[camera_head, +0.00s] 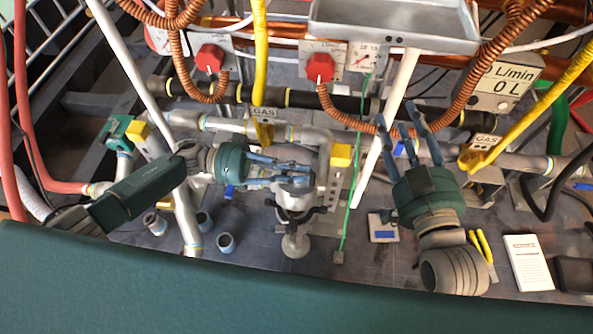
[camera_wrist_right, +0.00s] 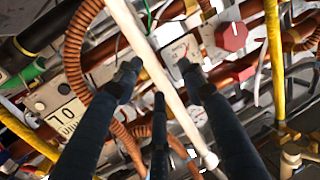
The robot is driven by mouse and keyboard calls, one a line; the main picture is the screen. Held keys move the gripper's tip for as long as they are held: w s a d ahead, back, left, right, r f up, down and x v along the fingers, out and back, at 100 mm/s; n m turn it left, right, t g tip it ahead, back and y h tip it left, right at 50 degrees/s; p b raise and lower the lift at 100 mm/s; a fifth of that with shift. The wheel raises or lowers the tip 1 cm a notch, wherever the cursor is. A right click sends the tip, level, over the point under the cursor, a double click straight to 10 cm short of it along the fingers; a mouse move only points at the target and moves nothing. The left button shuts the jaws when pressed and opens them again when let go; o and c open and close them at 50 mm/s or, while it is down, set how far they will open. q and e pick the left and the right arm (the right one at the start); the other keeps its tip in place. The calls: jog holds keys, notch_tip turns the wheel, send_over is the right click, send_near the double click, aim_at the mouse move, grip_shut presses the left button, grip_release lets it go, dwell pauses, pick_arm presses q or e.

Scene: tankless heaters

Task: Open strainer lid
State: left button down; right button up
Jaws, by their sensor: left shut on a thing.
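The strainer (camera_head: 297,203) is a grey metal fitting in the middle of the pipework, with a round top and dark clamp parts around it. My left gripper (camera_head: 300,174) comes in from the left in the head view, its blue fingers closed at the strainer's round top, which they partly hide. It is shut on the strainer lid (camera_head: 297,184). My right gripper (camera_head: 408,122) is to the right, with its blue fingers spread and pointing up toward the back. The same fingers show in the right wrist view (camera_wrist_right: 160,85), apart, with nothing held between them.
Red knobs (camera_head: 320,67) and coiled copper hoses (camera_head: 480,80) stand behind. A white pipe (camera_head: 388,120) runs close to my right gripper. Yellow gas handles (camera_head: 262,130) stand near. A white notepad (camera_head: 528,262) and yellow-handled pliers (camera_head: 482,246) lie at the right.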

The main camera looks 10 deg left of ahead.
pick_arm(q)
jog(key=shift+w+a+r+n+p, duration=0.1)
jog(key=shift+w+r+n+p, duration=0.2)
jog(key=shift+w+n, duration=0.4)
pick_arm(e)
jog(key=shift+s+d+f+g+h, duration=0.2)
jog(key=shift+f+g, duration=0.25)
jog(key=shift+f, duration=0.35)
jog(key=shift+s+d+f+g+h, duration=0.15)
jog(key=shift+f+g, duration=0.25)
jog(key=shift+f, duration=0.45)
jog(key=shift+s+d+f+g+h, duration=0.1)
jog(key=shift+s+d+f+g, duration=0.1)
jog(key=shift+f+g, duration=0.45)
pick_arm(q)
jog(key=shift+w, duration=0.1)
pick_arm(e)
jog(key=shift+f, duration=0.1)
